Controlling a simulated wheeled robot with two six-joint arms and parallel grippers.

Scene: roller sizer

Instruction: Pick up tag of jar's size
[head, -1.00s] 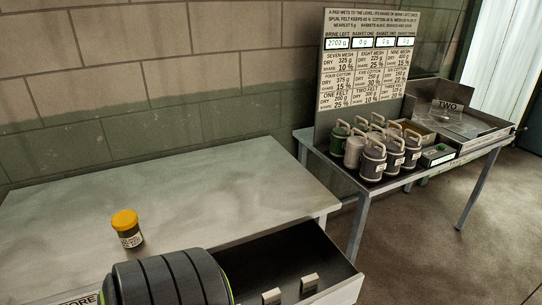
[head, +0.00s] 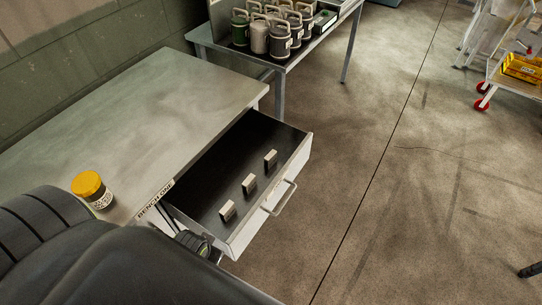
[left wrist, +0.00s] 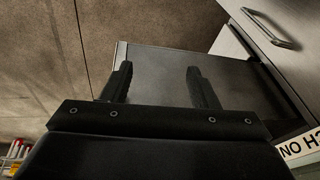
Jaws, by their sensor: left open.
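The jar (head: 92,190) has a yellow lid and a pale label too small to read. It stands upright on the bench (head: 175,100) at the left of the head view. Three small pale tags (head: 249,184) stand in a row in the open, dark-bottomed drawer (head: 215,155); their markings cannot be read. My left arm fills the lower left of the head view and its fingers are hidden there. In the left wrist view my left gripper (left wrist: 158,70) is open and empty, with its fingers before a plain grey surface. No tag shows there.
The drawer's front has a bar handle (head: 279,198). A second table (head: 300,50) behind holds several handled canisters (head: 259,37). A trolley with a yellow box (head: 522,68) stands at the far right. The floor right of the drawer is clear.

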